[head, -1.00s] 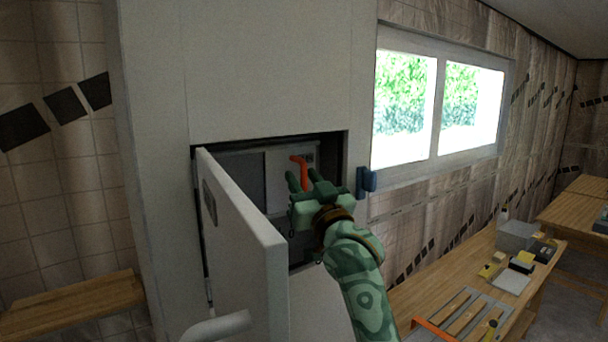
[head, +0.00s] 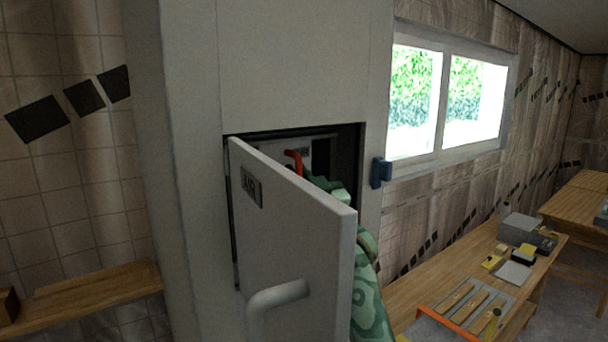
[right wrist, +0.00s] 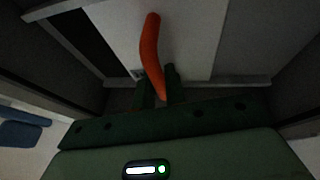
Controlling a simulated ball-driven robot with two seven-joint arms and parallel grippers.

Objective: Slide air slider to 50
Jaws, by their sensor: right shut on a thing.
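An orange handle (head: 293,158) shows inside the open wall cabinet, above the door's top edge. In the right wrist view the orange handle (right wrist: 151,45) runs down between my two dark green fingers. My right gripper (right wrist: 158,87) is shut on its lower end. In the head view my green right gripper (head: 328,186) is mostly hidden behind the open cabinet door (head: 300,225). The door carries a dark plate reading "AIR" (head: 251,187). No slider scale or number can be read. My left gripper is not in view.
The door stands ajar in front of my right arm, with a pale curved handle (head: 278,294) low on it. A blue latch (head: 381,172) sits right of the opening. A wooden bench (head: 443,268) with tools is at right, a wooden shelf (head: 95,290) at left.

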